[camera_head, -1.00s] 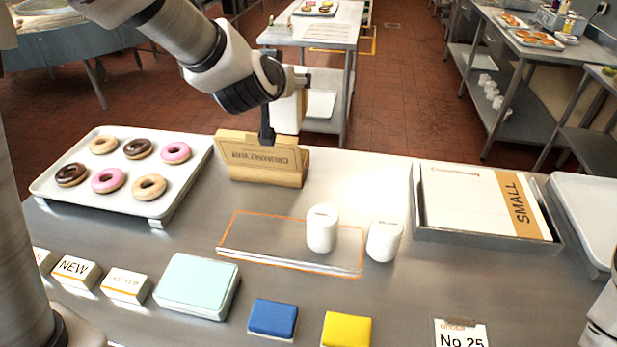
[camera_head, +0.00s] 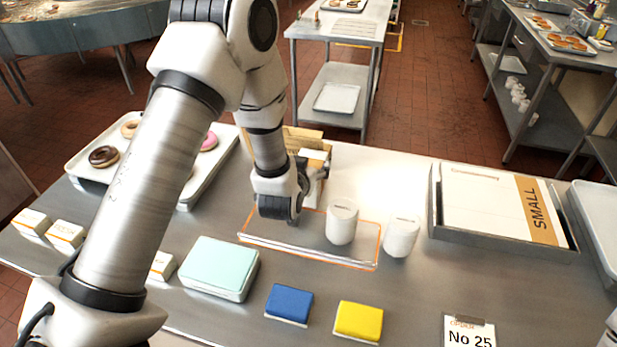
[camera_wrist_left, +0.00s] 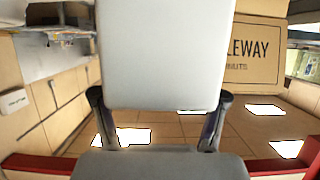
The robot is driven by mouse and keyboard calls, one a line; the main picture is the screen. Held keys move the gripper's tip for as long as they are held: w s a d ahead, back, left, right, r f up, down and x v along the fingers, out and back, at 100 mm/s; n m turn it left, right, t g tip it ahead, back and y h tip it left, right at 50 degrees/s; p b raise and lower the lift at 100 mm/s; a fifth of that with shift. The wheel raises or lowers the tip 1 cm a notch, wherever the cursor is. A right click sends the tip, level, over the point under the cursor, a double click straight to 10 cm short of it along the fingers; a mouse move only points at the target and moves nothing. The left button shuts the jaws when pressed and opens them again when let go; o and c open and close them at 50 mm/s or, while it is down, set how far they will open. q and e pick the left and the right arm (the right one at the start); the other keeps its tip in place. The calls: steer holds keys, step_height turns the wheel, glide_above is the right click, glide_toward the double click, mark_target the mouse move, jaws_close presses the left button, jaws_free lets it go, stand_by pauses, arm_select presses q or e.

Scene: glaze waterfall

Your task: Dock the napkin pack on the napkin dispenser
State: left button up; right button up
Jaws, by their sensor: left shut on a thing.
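My left gripper (camera_head: 305,185) is over the middle of the counter, partly hidden by its own wrist. It is shut on a plain white block, which looks like the napkin pack (camera_wrist_left: 165,50). In the left wrist view the block stands between the two dark fingers and hides much of what is behind it. In the head view only a small white part of it (camera_head: 313,155) shows beyond the gripper. I cannot make out a napkin dispenser for certain in either view. My right gripper is not in view.
Two white cylinders (camera_head: 342,225) stand at an orange-outlined area (camera_head: 290,248). A mint box (camera_head: 220,266), a blue block (camera_head: 289,302) and a yellow block (camera_head: 358,320) lie in front. A donut tray (camera_head: 78,158) is left; a grey tray (camera_head: 500,238) is right.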

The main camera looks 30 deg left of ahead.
arm_select(q)
step_height(320, 180, down, 4)
steer(key=shift+s+f+p, duration=0.15)
steer(key=shift+f+p, duration=0.1)
steer(key=shift+p, duration=0.2)
steer(key=shift+f, duration=0.25)
steer(key=o, duration=1.2)
